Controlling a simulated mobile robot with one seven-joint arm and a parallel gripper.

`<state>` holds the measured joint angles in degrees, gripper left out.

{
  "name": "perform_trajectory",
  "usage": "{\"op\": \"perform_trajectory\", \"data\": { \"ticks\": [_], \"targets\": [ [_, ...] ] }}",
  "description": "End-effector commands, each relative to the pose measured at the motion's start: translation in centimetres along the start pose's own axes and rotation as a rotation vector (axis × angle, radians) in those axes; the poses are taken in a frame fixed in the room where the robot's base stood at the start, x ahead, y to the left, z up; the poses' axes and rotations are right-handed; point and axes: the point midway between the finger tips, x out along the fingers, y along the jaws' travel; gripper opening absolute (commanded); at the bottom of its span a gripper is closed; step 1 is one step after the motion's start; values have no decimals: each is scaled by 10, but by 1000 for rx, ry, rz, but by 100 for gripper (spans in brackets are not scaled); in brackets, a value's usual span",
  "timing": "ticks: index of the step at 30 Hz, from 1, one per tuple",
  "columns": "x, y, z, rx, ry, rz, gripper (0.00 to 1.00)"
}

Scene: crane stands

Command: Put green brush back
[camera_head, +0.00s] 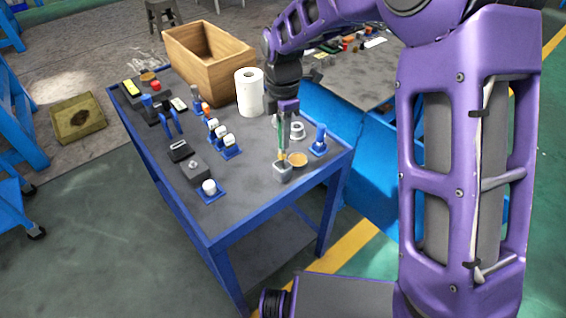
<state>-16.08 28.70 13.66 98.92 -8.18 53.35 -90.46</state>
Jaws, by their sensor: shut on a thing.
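My gripper (285,108) points down over the right part of the blue-framed table (262,207). It is shut on the green brush (283,136), which hangs upright below it. The brush's pale lower end reaches down to a small grey holder (282,173) near the table's front right edge. From this view I cannot tell whether the tip is inside the holder or just above or behind it. The fingertips are small and partly merge with the brush.
A tan round lid (298,160) lies beside the holder. A blue stand (319,140) is to its right and a metal ring (297,131) behind. A paper roll (250,92) and wooden box (208,62) stand farther back. Bare tabletop lies left of the holder.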

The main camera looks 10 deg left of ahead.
Motion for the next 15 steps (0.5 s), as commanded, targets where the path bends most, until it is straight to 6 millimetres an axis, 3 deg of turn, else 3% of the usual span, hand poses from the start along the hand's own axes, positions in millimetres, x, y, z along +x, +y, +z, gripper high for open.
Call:
{"op": "perform_trajectory", "data": {
  "ticks": [1, 15],
  "targets": [
    [11, -1, 0, 0, 0, -4, 0],
    [70, 0, 0, 2, 0, -1, 0]
  ]
}}
